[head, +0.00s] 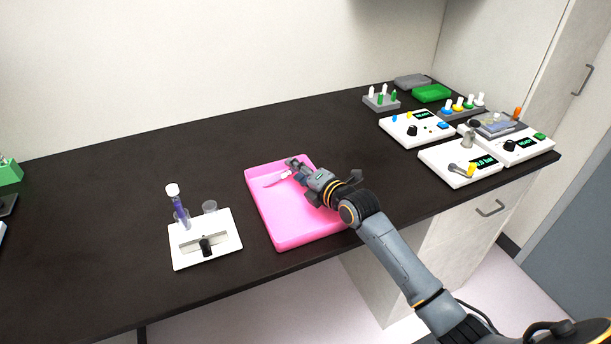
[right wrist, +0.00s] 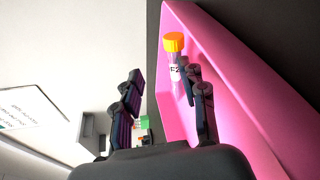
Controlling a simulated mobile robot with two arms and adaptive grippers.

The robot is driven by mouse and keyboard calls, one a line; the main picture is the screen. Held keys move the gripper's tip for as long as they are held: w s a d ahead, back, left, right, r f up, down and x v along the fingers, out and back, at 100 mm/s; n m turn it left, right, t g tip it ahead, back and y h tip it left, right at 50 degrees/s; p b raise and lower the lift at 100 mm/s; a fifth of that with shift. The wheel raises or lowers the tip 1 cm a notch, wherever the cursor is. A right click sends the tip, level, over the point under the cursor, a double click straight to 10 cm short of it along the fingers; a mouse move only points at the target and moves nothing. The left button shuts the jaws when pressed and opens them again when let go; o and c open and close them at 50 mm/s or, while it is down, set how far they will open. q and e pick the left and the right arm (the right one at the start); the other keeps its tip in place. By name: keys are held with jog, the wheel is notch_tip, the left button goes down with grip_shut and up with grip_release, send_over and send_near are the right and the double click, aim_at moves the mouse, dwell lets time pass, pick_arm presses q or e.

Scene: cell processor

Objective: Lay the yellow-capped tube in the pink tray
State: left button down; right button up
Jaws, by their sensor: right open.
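The yellow-capped tube (right wrist: 174,60) shows in the right wrist view with an orange-yellow cap and a white label. It is beside one finger, which hides its lower end. A thin pale tube shape (head: 278,179) shows in the pink tray (head: 270,222) in the head view, by my fingers; its cap colour is unclear there. The pink tray's wall also shows in the right wrist view (right wrist: 235,85). My right gripper (head: 318,179) is over the tray, its fingers apart (right wrist: 163,98) with nothing between them. Whether the tube rests fully on the tray floor is hard to tell. My left gripper is out of view.
A white device (head: 225,246) holding a purple tube with a white cap (head: 179,208) stands left of the tray. Several white instruments (head: 458,164), a grey tube rack (head: 381,103) and a green tray (head: 431,93) stand at the right back. The dark bench between is clear.

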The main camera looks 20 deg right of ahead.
jog(key=v, duration=1.1)
jog(key=shift+s+d+r, duration=0.1)
jog(key=shift+s+r, duration=0.05)
jog(key=shift+s, duration=0.2)
dwell(1.4)
